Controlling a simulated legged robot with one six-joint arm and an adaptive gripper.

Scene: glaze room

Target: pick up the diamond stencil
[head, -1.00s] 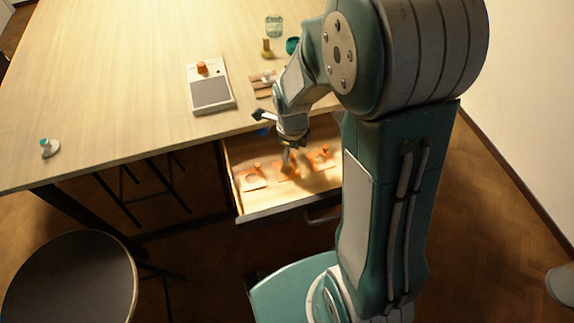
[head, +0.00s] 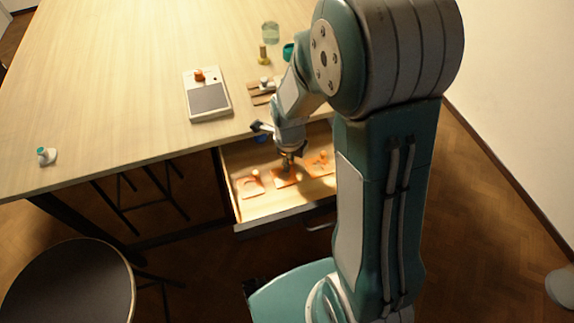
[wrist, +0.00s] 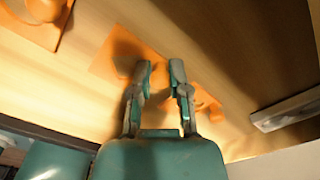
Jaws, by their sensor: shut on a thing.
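Several orange stencils with upright knobs lie in an open drawer (head: 285,213) under the worktable: a left one (head: 250,184), a middle one (head: 286,178) and a right one (head: 319,166). Their cut-out shapes are too small to tell, so I cannot make out which is the diamond. My gripper (head: 288,163) points down into the drawer at the middle stencil. In the wrist view my gripper (wrist: 160,68) is shut on the middle stencil (wrist: 117,47) by its knob, which the fingers mostly hide. I cannot tell whether the plate is off the drawer floor.
The drawer walls are close around my gripper. On the table stand a scale-like device (head: 208,97) with an orange knob on it, a green glass jar (head: 270,32) and a small teal-topped item (head: 46,156). A round stool (head: 68,285) is at lower left.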

